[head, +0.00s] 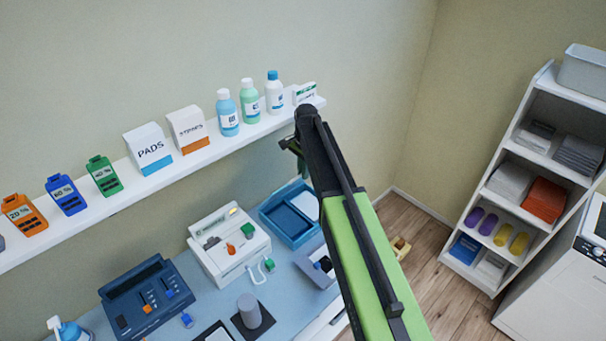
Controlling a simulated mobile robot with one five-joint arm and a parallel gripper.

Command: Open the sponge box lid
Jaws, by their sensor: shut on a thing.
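My gripper (291,147) is at the far end of my green and black arm, in front of the wall just below the right end of the shelf. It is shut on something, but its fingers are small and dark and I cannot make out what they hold. A blue open-topped box (272,222) sits on the bench below the gripper, partly hidden by my arm. A pale panel shows at its right side. I cannot tell for sure whether this is the sponge box, and no lid can be clearly made out.
On the bench stand a white device (229,246), a dark blue device (147,300) and a grey cylinder (249,308). A white rack (541,170) stands right, beyond open floor.

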